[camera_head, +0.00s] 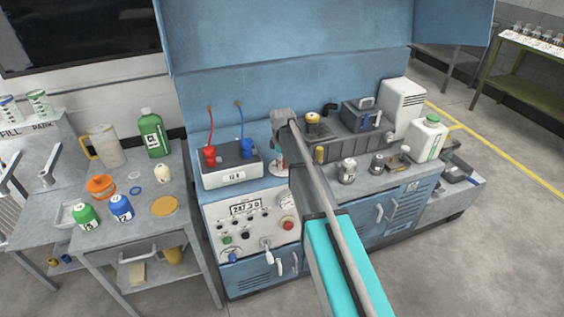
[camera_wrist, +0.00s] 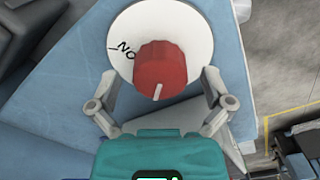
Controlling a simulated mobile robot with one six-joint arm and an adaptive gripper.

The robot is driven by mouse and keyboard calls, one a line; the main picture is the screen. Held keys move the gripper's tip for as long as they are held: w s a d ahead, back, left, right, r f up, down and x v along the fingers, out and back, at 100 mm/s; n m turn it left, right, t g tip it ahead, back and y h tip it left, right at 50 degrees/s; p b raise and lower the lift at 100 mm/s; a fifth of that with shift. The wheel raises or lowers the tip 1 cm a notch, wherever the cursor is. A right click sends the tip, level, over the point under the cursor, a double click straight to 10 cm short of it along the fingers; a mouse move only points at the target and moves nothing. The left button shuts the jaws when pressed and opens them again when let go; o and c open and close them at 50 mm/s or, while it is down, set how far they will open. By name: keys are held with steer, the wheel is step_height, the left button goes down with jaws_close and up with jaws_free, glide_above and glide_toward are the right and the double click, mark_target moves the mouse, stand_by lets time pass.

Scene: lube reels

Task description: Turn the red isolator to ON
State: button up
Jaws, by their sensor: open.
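The red isolator knob (camera_wrist: 162,66) sits on a round white plate (camera_wrist: 195,26) in the wrist view. A white pointer mark on the knob points toward the bottom of the picture. The ON lettering, upside down with a short tick beside it, is at the plate's left, away from the pointer. My gripper (camera_wrist: 158,77) is open, one finger on each side of the knob, with a gap on both sides.
A grey battery box (camera_head: 232,169) with red and blue terminals stands left of my arm. A grey tray (camera_head: 345,146), small canisters and a white jug (camera_head: 427,139) stand to the right. A control panel (camera_head: 250,225) fronts the bench below.

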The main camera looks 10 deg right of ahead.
steer(key=c, duration=1.1)
steer(key=shift+c, duration=0.2)
steer(key=shift+m, duration=0.4)
steer(key=m, duration=0.3)
steer(key=shift+m, duration=0.3)
steer(key=m, duration=0.4)
steer(key=shift+m, duration=0.3)
steer(key=m, duration=0.8)
steer(key=shift+m, duration=0.4)
